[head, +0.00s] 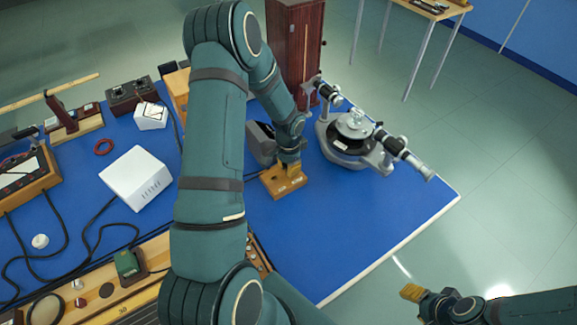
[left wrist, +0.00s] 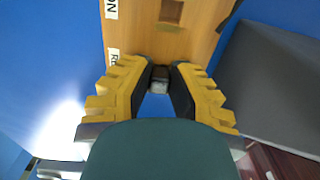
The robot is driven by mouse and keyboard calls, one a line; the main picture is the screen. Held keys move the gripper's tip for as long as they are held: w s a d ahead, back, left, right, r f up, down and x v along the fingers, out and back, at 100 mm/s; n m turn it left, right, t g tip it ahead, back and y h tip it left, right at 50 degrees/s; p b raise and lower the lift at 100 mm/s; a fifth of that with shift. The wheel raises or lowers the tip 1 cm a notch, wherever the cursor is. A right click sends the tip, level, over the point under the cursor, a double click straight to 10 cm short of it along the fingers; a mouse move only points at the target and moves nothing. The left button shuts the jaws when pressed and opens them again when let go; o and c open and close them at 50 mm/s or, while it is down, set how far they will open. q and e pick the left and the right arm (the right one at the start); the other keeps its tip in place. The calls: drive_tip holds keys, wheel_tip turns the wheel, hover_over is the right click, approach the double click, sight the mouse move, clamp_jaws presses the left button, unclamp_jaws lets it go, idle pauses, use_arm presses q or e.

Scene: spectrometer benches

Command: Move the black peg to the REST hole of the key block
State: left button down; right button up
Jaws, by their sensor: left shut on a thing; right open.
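The key block (head: 279,187) is a small wooden block on the blue bench top. In the left wrist view the block (left wrist: 200,40) shows an empty square hole near the label ending in "ON" and a second label, partly hidden, starting with "R". My left gripper (head: 289,166) is over the block, pointing down, its yellow fingers (left wrist: 160,72) shut on the black peg (left wrist: 159,76). The peg is by the partly hidden label; its lower end is hidden, so I cannot tell whether it is in a hole. My right gripper (head: 414,293) is open and empty, beyond the bench edge.
A grey spectrometer (head: 349,140) stands right of the block. A dark grey box (head: 261,143) is close behind the block, with a tall red-brown cabinet (head: 296,45) farther back. A white box (head: 137,178) and cables lie left. Bare blue bench top (head: 335,225) lies in front.

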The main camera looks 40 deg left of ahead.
use_arm(q)
drive_tip(key=c, duration=0.9)
unclamp_jaws()
wheel_tip(320, 180, up, 12)
